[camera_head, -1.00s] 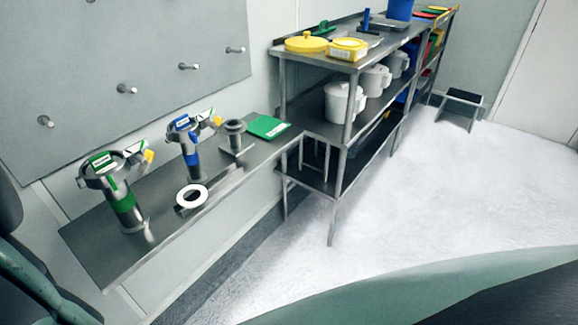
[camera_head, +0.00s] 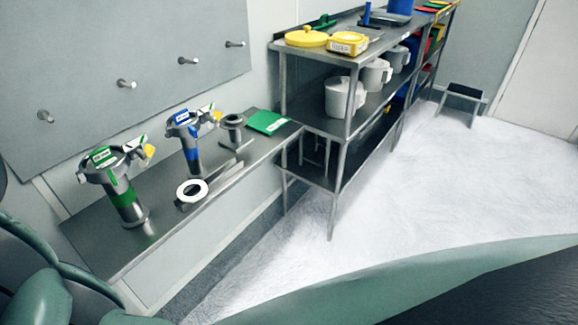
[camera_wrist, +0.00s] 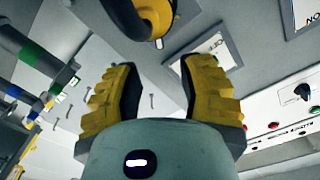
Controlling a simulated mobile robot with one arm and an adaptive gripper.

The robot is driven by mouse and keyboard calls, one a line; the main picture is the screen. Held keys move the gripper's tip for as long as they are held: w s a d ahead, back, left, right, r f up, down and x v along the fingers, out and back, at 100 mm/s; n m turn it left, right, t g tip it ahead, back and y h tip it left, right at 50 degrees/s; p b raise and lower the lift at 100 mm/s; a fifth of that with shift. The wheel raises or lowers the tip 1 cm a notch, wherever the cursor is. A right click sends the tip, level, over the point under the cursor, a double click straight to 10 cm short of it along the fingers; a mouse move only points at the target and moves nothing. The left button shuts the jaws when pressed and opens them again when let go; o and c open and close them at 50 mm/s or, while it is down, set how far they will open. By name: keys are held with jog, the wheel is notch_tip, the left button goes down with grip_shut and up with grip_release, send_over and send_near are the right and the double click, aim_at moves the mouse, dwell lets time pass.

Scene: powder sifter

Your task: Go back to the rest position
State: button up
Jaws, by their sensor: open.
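My gripper (camera_wrist: 157,80) shows in the wrist view with its two yellow ribbed fingers apart and nothing between them. It is not in the head view, where teal parts of my own body show at the lower left and along the bottom right. A green-banded metal tool (camera_head: 122,190) and a blue-banded metal tool (camera_head: 191,140) stand upright on the steel wall shelf (camera_head: 98,243). Green and blue bands of such parts also show at the left edge of the wrist view.
A white ring (camera_head: 192,190), a metal flanged part (camera_head: 233,128) and a green pad (camera_head: 268,122) lie along the shelf. A steel rack (camera_head: 346,165) holds white jugs (camera_head: 340,97). A control panel (camera_wrist: 285,112) and a dark ring-shaped part (camera_wrist: 135,20) are near my gripper.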

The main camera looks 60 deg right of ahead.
jog(key=shift+s, duration=0.5)
